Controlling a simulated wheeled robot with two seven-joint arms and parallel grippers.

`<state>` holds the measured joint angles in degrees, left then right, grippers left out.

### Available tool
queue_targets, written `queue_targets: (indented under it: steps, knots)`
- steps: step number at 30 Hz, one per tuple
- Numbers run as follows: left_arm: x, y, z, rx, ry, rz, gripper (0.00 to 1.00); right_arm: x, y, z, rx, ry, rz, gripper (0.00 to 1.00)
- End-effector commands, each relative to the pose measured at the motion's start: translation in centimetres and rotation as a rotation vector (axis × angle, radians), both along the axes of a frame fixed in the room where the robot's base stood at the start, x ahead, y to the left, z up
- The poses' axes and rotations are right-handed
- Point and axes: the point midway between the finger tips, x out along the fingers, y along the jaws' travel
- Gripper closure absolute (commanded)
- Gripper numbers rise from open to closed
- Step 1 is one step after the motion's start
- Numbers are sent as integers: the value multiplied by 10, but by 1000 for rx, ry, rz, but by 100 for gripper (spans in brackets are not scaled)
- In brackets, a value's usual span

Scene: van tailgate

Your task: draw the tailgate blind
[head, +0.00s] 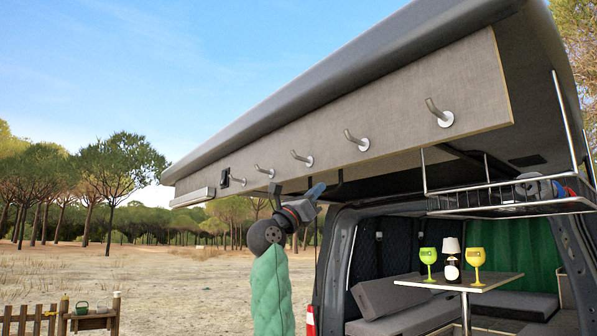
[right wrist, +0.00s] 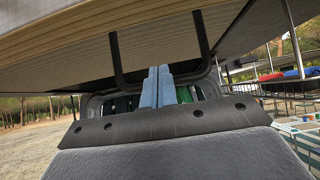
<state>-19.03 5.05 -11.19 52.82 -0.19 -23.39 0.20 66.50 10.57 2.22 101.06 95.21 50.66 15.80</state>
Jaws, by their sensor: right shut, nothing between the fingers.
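The raised tailgate (head: 340,85) slopes across the head view, with a grey-brown panel (head: 390,98) along its edge. I cannot clearly make out the blind. My right gripper (head: 317,190) is just below the panel, near these bars. Its blue fingers (right wrist: 157,87) are shut together and empty, pointing into the space between the bars, with no visible contact. My left gripper is in neither view.
Several metal hooks (head: 357,140) stick out of the panel. A wire rack (head: 480,200) hangs at the right. Inside the van are a table (head: 430,281) with two goblets and a lamp, grey seats (head: 392,298) and a green curtain (head: 518,263). Open ground (head: 150,280) lies left.

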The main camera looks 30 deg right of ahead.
Motion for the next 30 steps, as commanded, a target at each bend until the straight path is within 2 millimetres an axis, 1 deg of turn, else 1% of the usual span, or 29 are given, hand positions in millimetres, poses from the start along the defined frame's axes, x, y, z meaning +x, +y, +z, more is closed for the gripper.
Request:
queue_targets:
  steps: [30]
  knots:
    - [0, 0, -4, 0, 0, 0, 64, 4, -58, -3, 3, 0, -1, 100]
